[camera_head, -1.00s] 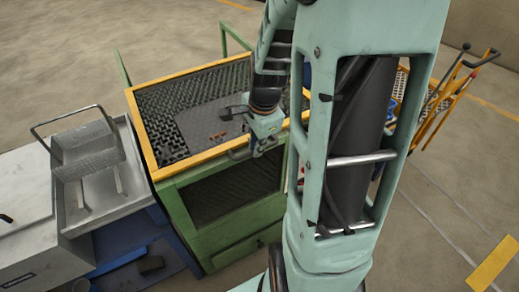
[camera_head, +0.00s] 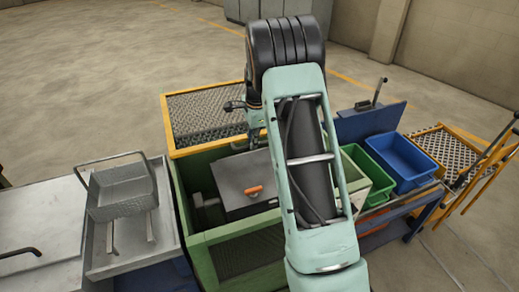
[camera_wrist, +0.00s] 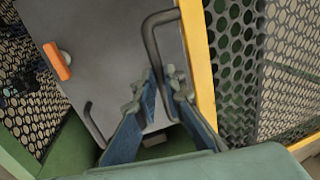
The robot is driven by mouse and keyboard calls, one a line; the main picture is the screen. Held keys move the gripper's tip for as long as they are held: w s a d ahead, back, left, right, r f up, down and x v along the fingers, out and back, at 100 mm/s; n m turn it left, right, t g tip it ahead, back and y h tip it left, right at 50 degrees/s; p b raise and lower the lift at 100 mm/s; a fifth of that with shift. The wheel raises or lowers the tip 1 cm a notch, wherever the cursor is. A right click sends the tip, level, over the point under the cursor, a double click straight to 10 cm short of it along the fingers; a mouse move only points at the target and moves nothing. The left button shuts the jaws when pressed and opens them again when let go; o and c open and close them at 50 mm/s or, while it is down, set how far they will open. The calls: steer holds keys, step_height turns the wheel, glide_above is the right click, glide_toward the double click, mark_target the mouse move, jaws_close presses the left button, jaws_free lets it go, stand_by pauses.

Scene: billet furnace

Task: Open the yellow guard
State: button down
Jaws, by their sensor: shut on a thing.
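The yellow guard (camera_head: 180,151) is a yellow-framed dark mesh panel on the green cabinet (camera_head: 205,243). In the head view it stands raised at the back, with the cabinet's inside uncovered in front of it. In the wrist view its yellow frame edge (camera_wrist: 195,60) and mesh (camera_wrist: 232,60) lie right of my fingers. My gripper (camera_wrist: 163,88) is shut on the dark bar handle (camera_wrist: 150,38) beside that edge. In the head view my arm mostly hides the gripper and handle.
Inside the cabinet is a dark grey lid (camera_head: 238,172) with an orange handle (camera_head: 254,190). At right are a green bin (camera_head: 366,175) and a blue bin (camera_head: 403,160). A metal basket (camera_head: 122,190) stands at left. Open floor lies behind.

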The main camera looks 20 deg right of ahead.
mark_target(245, 130)
steer(key=shift+w+a+p, duration=0.2)
steer(key=shift+w+p, duration=0.8)
steer(key=shift+w, duration=3.4)
steer(key=c, duration=2)
jaws_free()
steer(key=r, duration=0.4)
steer(key=s+r, duration=0.1)
steer(key=r, duration=0.3)
steer(key=s+r, duration=0.1)
steer(key=r, duration=0.3)
steer(key=shift+s, duration=0.2)
steer(key=shift+d, duration=0.1)
